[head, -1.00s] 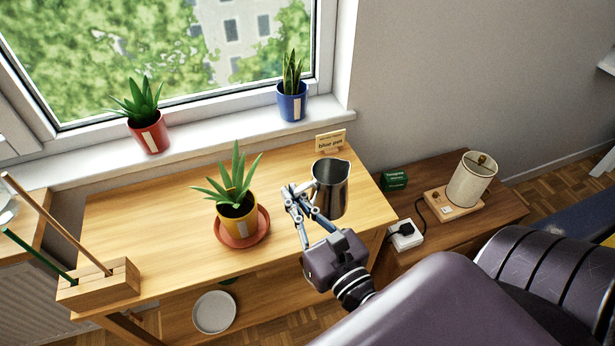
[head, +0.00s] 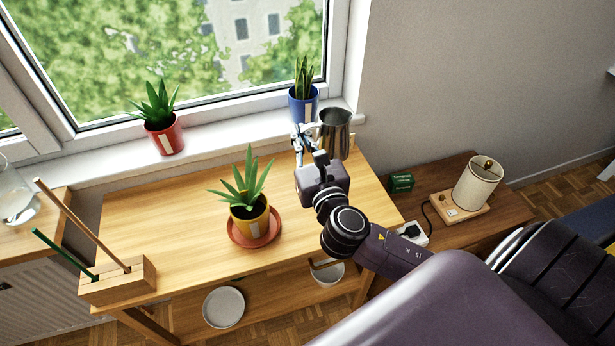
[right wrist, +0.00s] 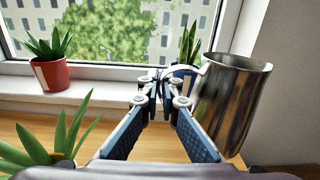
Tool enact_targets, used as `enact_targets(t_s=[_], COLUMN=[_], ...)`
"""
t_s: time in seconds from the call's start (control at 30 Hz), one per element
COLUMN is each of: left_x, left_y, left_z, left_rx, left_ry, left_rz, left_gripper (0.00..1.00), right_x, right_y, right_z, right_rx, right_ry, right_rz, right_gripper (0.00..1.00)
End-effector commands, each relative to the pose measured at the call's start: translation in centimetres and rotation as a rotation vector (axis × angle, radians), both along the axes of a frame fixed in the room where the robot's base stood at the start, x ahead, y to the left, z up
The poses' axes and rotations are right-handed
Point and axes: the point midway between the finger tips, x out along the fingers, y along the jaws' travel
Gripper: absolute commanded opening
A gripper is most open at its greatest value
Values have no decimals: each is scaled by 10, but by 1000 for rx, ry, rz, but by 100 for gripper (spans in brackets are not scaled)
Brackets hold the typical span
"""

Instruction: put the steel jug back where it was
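The steel jug (head: 335,134) hangs upright beside the windowsill's right end, in front of the blue pot (head: 303,106). My right gripper (head: 302,135) is shut on its handle, left of the jug's body. In the right wrist view the fingers (right wrist: 160,92) close together at the handle, and the jug (right wrist: 230,105) is to their right. The jug looks lifted off the table, though its exact height is hard to tell. My left gripper is not in view.
A yellow pot with a plant (head: 249,219) stands on an orange saucer (head: 238,241) mid-table. A red pot (head: 165,136) is on the windowsill (head: 225,137). A wooden block with rods (head: 118,281) stands left. A lamp (head: 476,183) and green box (head: 401,182) occupy the right-hand low table.

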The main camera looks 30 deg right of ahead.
Motion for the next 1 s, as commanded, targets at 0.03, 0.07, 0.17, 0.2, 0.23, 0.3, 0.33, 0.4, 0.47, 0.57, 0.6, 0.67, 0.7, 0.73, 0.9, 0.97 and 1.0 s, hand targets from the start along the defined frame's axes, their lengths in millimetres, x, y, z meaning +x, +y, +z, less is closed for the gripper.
enact_targets(t_s=[0.03, 0.07, 0.17, 0.2, 0.23, 0.3, 0.33, 0.4, 0.47, 0.57, 0.6, 0.67, 0.7, 0.73, 0.9, 0.97, 1.0], left_x=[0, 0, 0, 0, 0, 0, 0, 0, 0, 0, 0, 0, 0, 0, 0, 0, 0], left_y=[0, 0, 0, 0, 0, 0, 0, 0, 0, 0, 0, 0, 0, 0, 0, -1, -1], left_z=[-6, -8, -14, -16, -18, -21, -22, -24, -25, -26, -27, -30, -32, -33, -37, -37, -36], left_rx=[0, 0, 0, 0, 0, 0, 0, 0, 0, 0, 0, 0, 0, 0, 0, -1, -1], left_ry=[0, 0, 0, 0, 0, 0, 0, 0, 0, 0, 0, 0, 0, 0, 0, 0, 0], left_rz=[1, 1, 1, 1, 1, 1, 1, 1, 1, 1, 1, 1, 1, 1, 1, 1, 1], left_gripper=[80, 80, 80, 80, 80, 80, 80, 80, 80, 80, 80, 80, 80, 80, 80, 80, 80], right_x=[0, 0, 0, 0, 0, 0, 0, 0, 0, 0, 0, 0, 0, 0, 0, 0, 0], right_y=[0, 0, 0, 0, 0, 0, 0, 0, 0, 0, 0, 0, 1, 1, 0, 0, 0], right_z=[-17, -25, -51, -60, -67, -81, -86, -95, -100, -104, -108, -118, -124, -129, -145, -145, -145], right_rx=[-1, -2, -4, -3, -2, -3, -3, -3, -2, -2, -2, -2, -3, -2, -2, -1, -2], right_ry=[2, 3, 2, 2, 3, 1, 1, 0, -1, -3, -3, 0, 0, 1, -3, -4, -4], right_rz=[-1, -1, -1, -1, 0, 0, 0, 0, 0, 0, 0, 1, 1, 1, 1, 1, 1], right_gripper=[0, 0, 0, 0, 0, 0, 0, 0, 0, 0, 0, 0, 0, 0, 0, 0, 0])
